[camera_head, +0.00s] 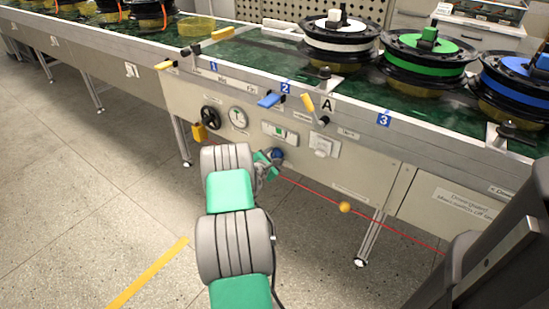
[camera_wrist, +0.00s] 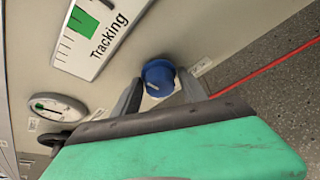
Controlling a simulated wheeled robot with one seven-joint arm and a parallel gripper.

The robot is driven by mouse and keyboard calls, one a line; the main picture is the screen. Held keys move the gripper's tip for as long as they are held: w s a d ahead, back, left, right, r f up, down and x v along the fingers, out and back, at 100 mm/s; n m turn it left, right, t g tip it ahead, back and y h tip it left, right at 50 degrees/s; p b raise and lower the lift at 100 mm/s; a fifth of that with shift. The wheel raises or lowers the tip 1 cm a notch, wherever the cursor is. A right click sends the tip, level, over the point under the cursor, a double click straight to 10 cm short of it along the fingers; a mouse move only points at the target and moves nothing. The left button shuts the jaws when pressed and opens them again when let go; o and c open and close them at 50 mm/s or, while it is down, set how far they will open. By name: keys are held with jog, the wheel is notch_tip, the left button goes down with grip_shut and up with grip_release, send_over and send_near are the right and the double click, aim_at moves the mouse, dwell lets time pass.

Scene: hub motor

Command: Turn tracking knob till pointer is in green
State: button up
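The blue tracking knob (camera_wrist: 158,74) has a white mark on its face and sits on the grey front panel. In the head view the knob (camera_head: 278,154) is below the tracking scale (camera_head: 280,133). The white scale, labelled "Tracking", shows in the wrist view (camera_wrist: 92,42) with tick lines and a green zone (camera_wrist: 82,21). I cannot clearly make out its pointer. My gripper (camera_wrist: 160,88) is open, with one grey finger on each side of the knob. I cannot tell whether the fingers touch it. In the head view my gripper (camera_head: 268,163) is at the panel, partly hidden by my arm.
A round gauge (camera_head: 238,117) and a black handwheel (camera_head: 211,118) are left of the scale. A red cord (camera_head: 315,191) with an orange ball (camera_head: 345,207) runs below the panel. Spools stand on the bench.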

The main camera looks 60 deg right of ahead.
grip_shut()
dwell(0.3)
dwell(0.3)
jog(key=shift+f+m+t+h+b, duration=0.25)
jog(key=shift+m+t+b, duration=0.25)
jog(key=shift+m+b, duration=0.55)
jog(key=m+t+h+b, duration=0.1)
jog(key=m+b, duration=0.1)
jog(key=m, duration=0.1)
jog(key=shift+f+b, duration=0.1)
jog(key=shift+b, duration=0.25)
jog(key=shift+m+t+h+b, duration=0.45)
jog(key=shift+m+b, duration=0.4)
jog(key=shift+b, duration=0.3)
jog(key=shift+m+t+h+b, duration=0.25)
jog(key=shift+m+h+b, duration=0.05)
jog(key=shift+m+b, duration=0.55)
jog(key=shift+r, duration=0.25)
